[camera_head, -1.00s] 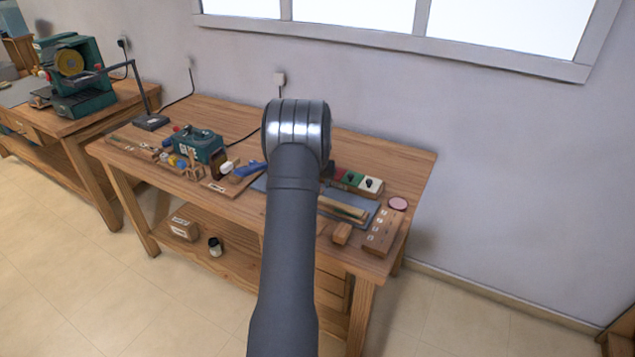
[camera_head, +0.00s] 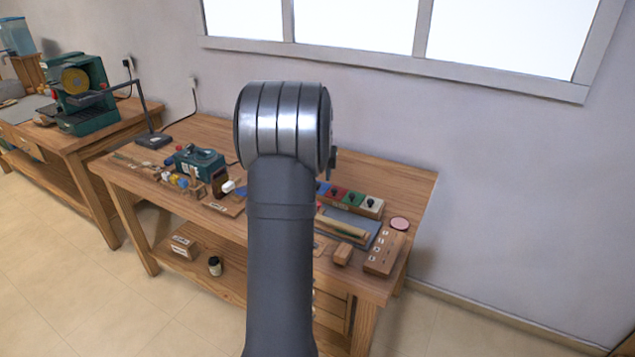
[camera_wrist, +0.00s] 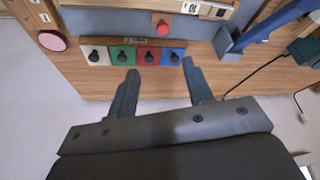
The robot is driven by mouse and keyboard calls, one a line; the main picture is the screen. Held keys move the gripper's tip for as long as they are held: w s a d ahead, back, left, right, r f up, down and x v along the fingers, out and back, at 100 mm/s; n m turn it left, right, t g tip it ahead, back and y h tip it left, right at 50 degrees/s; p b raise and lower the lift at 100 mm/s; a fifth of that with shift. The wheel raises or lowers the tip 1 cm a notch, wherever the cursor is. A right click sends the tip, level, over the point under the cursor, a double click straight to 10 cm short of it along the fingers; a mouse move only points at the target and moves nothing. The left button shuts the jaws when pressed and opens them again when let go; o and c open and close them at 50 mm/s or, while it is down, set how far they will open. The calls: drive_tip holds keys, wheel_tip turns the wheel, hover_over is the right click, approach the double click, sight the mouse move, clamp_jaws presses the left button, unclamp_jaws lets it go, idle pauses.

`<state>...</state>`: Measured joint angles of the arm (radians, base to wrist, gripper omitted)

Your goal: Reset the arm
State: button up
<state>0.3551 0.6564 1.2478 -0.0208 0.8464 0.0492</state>
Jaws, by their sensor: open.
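My arm rises in front of the workbench (camera_head: 420,200) in the head view and hides its middle. My gripper (camera_wrist: 160,82) shows in the wrist view with its two fingers wide apart and nothing between them. Beyond the fingertips is a row of coloured blocks with black knobs: white (camera_wrist: 95,55), green (camera_wrist: 122,55), red (camera_wrist: 148,56) and blue (camera_wrist: 172,57). A red button (camera_wrist: 162,30) on a wooden base stands above the row in that view. The gripper's fingers are hidden in the head view.
A pink disc (camera_head: 399,223), a wooden block with pale marks (camera_head: 384,254) and a small wooden block (camera_head: 343,254) lie at the bench's right. A teal machine (camera_head: 198,163) and a lamp (camera_head: 152,140) stand at the left. A blue tool (camera_wrist: 275,27) shows in the wrist view. The wall is behind.

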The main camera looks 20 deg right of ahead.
drive_tip(key=shift+s+r, duration=0.15)
drive_tip(key=shift+r, duration=0.25)
drive_tip(key=shift+f, duration=0.1)
drive_tip(key=x, duration=1.7)
drive_tip(key=shift+w+a+f, duration=0.1)
drive_tip(key=shift+w+a, duration=0.05)
drive_tip(key=shift+w, duration=0.1)
